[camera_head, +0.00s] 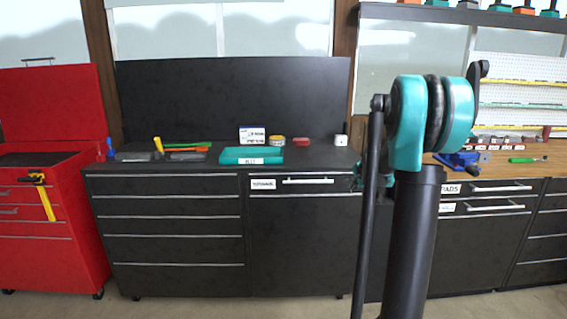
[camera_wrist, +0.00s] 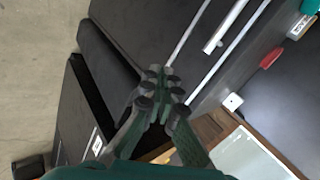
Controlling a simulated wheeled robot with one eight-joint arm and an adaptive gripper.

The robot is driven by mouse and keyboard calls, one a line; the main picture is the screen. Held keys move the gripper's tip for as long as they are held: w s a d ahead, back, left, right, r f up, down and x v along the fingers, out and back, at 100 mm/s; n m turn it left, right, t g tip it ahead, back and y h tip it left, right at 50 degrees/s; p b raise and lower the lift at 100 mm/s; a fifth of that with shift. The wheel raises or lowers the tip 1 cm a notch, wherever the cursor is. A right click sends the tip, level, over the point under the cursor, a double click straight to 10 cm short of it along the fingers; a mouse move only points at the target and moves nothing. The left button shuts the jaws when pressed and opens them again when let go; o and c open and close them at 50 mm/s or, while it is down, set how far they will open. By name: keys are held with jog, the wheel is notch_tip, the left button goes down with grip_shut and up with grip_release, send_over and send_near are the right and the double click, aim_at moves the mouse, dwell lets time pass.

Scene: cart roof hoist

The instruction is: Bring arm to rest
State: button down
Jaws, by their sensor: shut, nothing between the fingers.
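My gripper (camera_wrist: 160,82) shows in the wrist view with its fingertips together and nothing between them. Black cabinet drawers (camera_wrist: 195,60) with pale handles lie beyond the fingers, apart from them as far as I can see. In the head view my arm (camera_head: 415,200) stands upright right of the middle, with teal and black joints at its top. Only a small teal and dark bit of my gripper (camera_head: 358,178) shows there, behind the thin arm link, in front of the cabinet; the rest is hidden.
A black workbench (camera_head: 170,220) carries a teal case (camera_head: 252,155), a white box (camera_head: 252,136) and several hand tools. A red tool cabinet (camera_head: 50,220) stands at the left. At the right, a wooden worktop (camera_head: 520,165) holds a blue vise (camera_head: 460,160). Floor (camera_head: 210,308) shows in front.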

jog(key=s+a+f+n+g, duration=0.1)
jog(key=s+a+f+n, duration=0.3)
jog(key=s, duration=1)
jog(key=s+a+f+n+g, duration=0.1)
jog(key=s+a+f+n, duration=0.3)
jog(key=s, duration=1)
jog(key=s+a+f+n+g, duration=0.2)
jog(key=s+a+f+n, duration=0.2)
jog(key=s, duration=1)
jog(key=shift+a+f+n, duration=0.4)
jog(key=shift+f+n, duration=0.2)
jog(key=shift+n, duration=0.6)
